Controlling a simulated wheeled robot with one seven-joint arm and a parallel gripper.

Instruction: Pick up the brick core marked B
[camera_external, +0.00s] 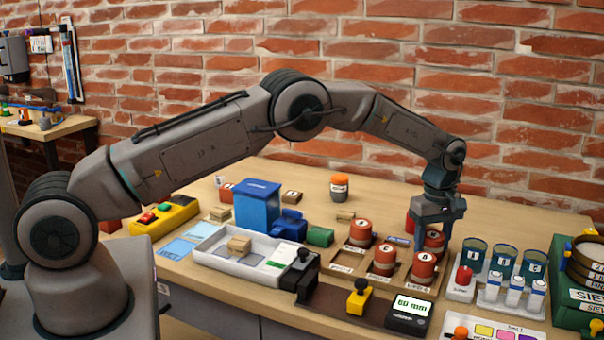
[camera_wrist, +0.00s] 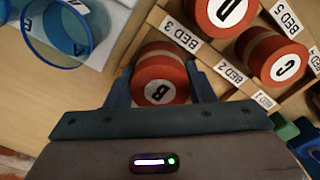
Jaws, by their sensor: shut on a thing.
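The brick core marked B (camera_wrist: 160,78) is a short red-orange cylinder with a white label on its end. My gripper (camera_wrist: 160,84) is shut on it, one blue finger on each side, in the wrist view. In the external view my gripper (camera_external: 433,238) points down at the right of the wooden rack, with a red core (camera_external: 434,243) between its fingers. I cannot tell whether the core is clear of the rack. Cores marked D (camera_wrist: 225,12) and C (camera_wrist: 274,58) stand close by in the wrist view.
The wooden rack (camera_wrist: 128,38) has bed labels and other red cores (camera_external: 383,261) near my fingers. Blue-rimmed clear cups (camera_external: 474,254) stand close on the right. A white tray (camera_external: 215,262) with a tan block and a blue bin (camera_external: 257,208) are left. A brick wall (camera_external: 400,50) stands behind.

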